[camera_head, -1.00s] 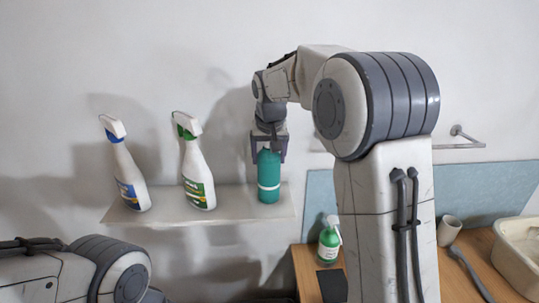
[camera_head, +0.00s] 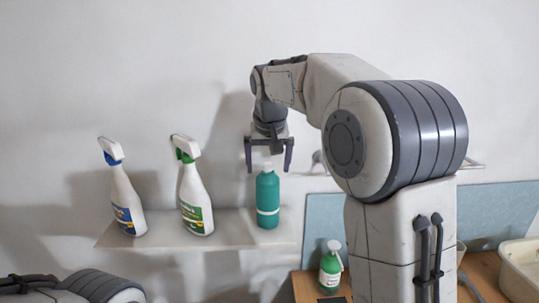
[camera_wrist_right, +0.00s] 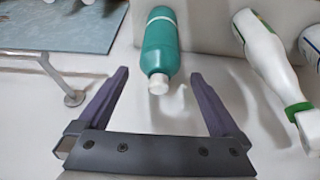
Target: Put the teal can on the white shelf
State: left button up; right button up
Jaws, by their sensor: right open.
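The teal can (camera_head: 268,200) stands upright on the right part of the white shelf (camera_head: 180,237). It has a white band and a white top. My right gripper (camera_head: 269,169) is open just above the can, with its fingers spread wider than the can's top. In the right wrist view the can (camera_wrist_right: 160,45) lies ahead between the two open fingers (camera_wrist_right: 160,82), with its white cap toward the gripper and nothing between the jaws holding it. My left gripper is not in view.
Two white spray bottles, one with a blue head (camera_head: 123,190) and one with a green head (camera_head: 193,187), stand left of the can on the shelf. A green spray bottle (camera_head: 330,268) stands on the wooden counter below. A metal rail shows in the wrist view (camera_wrist_right: 62,80).

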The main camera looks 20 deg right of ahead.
jog(key=d+v, duration=0.1)
jog(key=v, duration=0.5)
jog(key=s+a+f+n+g+y, duration=0.1)
jog(key=s+a+f+n, duration=0.2)
jog(key=s+a+f, duration=0.3)
jog(key=s+a+f+n+g+y, duration=0.1)
jog(key=s+a+f+n, duration=0.1)
jog(key=s+a+f, duration=0.45)
jog(key=s+a+f+n, duration=0.1)
jog(key=s+f+n, duration=0.1)
jog(key=s, duration=0.4)
jog(key=s+a+f+n+g, duration=0.1)
jog(key=s+a+f, duration=0.1)
jog(key=s+f, duration=0.3)
jog(key=s+a+f+n+g, duration=0.1)
jog(key=s+a+f+n, duration=0.1)
jog(key=s, duration=0.7)
jog(key=shift+f+n, duration=0.3)
jog(key=shift+f, duration=0.55)
jog(key=shift+f+b, duration=0.1)
jog(key=shift+b, duration=0.2)
